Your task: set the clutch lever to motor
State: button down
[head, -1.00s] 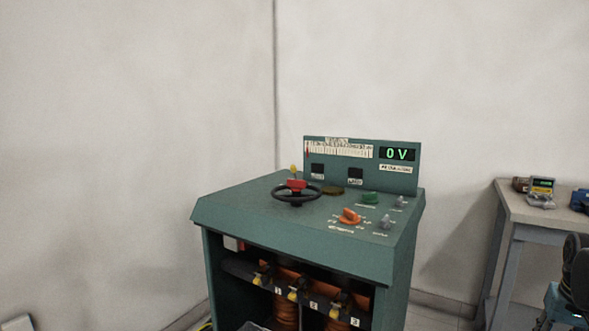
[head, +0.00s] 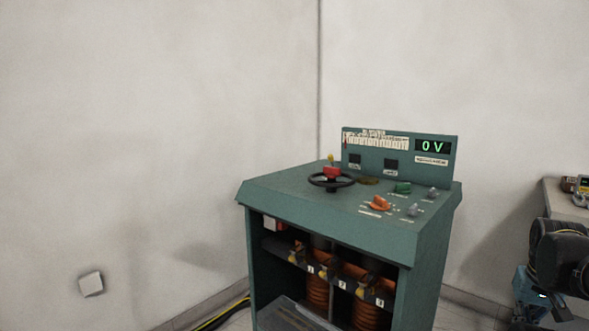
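The green transformer console (head: 330,232) stands near the room corner, right of the middle. On its sloped top is a black handwheel (head: 331,181) with a red hub (head: 332,172). A small yellow-tipped lever (head: 331,158) stands upright just behind the wheel; it may be the clutch lever, but its label and setting are too small to read. An orange knob (head: 380,203) sits right of the wheel. Part of my arm shows at the right edge, well apart from the console. I cannot see my gripper's fingers.
The upright panel reads 0 V on its display (head: 432,147). A green knob (head: 403,188) and grey knobs sit on the top. Coils (head: 318,291) fill the open front below. A bench (head: 565,200) is at right. A cable (head: 220,318) lies on the floor at left.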

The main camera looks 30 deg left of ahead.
aim_at(330, 157)
jog(key=u, duration=1.2)
jog(key=k, duration=0.45)
jog(key=z, duration=0.3)
jog(key=i, duration=0.5)
jog(key=z, duration=0.05)
